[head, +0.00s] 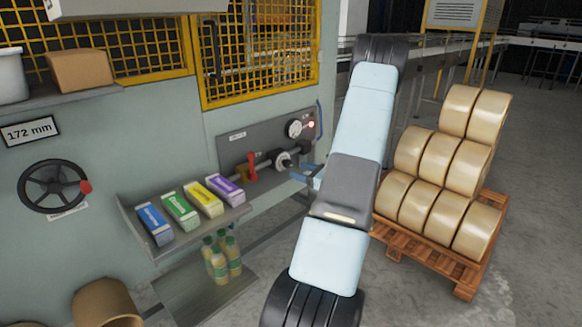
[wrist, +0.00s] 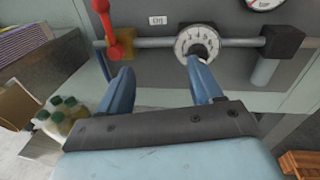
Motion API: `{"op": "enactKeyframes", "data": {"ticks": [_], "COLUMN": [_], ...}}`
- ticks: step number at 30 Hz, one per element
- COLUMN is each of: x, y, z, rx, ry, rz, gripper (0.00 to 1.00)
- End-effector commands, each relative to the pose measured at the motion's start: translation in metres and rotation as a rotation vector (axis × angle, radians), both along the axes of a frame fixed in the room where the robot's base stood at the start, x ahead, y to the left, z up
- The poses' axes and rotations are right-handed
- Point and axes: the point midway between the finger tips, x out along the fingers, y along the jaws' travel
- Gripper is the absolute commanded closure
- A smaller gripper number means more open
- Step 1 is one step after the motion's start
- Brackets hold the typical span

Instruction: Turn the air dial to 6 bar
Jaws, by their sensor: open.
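The air dial (wrist: 186,38) is a round white face with printed numbers, set on a grey pipe; it also shows small in the head view (head: 283,152). A dark knob (wrist: 201,50) sits at its middle, partly covered by my right finger. I cannot tell which number it is set to. My gripper (wrist: 160,68) is open and empty, with two blue fingers spread wide. The right fingertip overlaps the dial's lower part in the wrist view; touching is unclear. The left finger is below the pipe, left of the dial. In the head view my gripper (head: 304,174) is just right of the dial, partly hidden.
A red lever (wrist: 118,40) stands on the pipe left of the dial. A gauge (head: 294,128) and glowing red light (head: 311,124) are above. A shelf (head: 190,235) with coloured cartons and bottles below are to the left. A pallet (head: 425,255) of rolls stands right.

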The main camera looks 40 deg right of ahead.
Motion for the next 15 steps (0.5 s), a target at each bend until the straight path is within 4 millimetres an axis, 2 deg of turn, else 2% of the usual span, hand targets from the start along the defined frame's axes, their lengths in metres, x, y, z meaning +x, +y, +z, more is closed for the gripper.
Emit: {"op": "enactKeyframes", "data": {"ticks": [1,3,6,11,15], "x": [-0.007,-0.014,-0.021,-0.019,-0.003], "y": [-0.014,-0.029,-0.042,-0.049,-0.047], "z": [-0.012,-0.023,-0.033,-0.038,-0.038], "rx": [0.028,0.058,0.086,0.098,0.098], "ry": [-0.005,-0.013,-0.021,-0.026,-0.026], "rz": [-0.045,-0.095,-0.142,-0.166,-0.164], "gripper": [0.35,0.35,0.35,0.35,0.35]}}
